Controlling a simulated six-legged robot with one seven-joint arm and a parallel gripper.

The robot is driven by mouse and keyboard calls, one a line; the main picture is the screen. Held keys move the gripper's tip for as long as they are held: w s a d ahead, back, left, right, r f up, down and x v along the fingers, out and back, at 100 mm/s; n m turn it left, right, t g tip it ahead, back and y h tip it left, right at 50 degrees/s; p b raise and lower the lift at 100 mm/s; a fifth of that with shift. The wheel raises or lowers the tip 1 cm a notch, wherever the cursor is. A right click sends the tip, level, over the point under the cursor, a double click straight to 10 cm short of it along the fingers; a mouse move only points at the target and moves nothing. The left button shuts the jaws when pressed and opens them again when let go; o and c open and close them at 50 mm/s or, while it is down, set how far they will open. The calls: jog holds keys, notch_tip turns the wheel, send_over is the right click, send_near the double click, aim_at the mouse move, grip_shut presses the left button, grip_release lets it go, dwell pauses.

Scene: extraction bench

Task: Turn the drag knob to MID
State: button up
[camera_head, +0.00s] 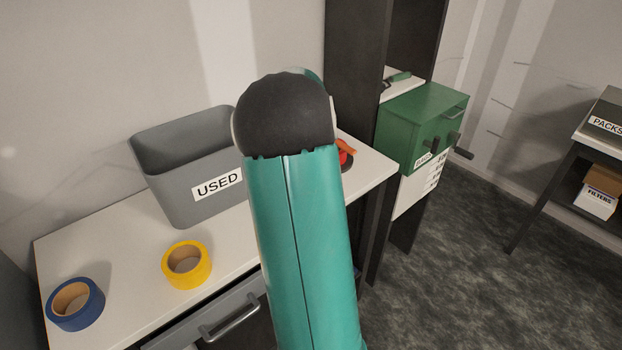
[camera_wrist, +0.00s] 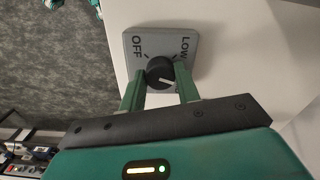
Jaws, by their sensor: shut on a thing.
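The drag knob (camera_wrist: 159,70) is a round black knob with a white pointer line, on a grey square plate (camera_wrist: 146,36) in the wrist view. The plate reads OFF at upper left and LOW at upper right. A MID mark is not visible; the lower plate is hidden by the knob and my gripper. The pointer line lies right of the knob's centre, nearly level in the picture. My gripper (camera_wrist: 160,76) has its two green fingers on either side of the knob, shut on it. In the head view my arm hides the gripper and the knob.
In the head view, a grey USED bin (camera_head: 180,185), a yellow tape roll (camera_head: 187,265) and a blue tape roll (camera_head: 76,304) stand on the white bench (camera_head: 120,240). A green box (camera_head: 415,115) with dark handles stands at right. Open carpet (camera_head: 450,270) lies right of the bench.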

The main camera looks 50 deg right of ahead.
jog(key=m, duration=0.5)
dwell(0.5)
jog(key=o, duration=1)
notch_tip(320, 180, up, 14)
jog(key=shift+f, duration=0.1)
dwell(0.4)
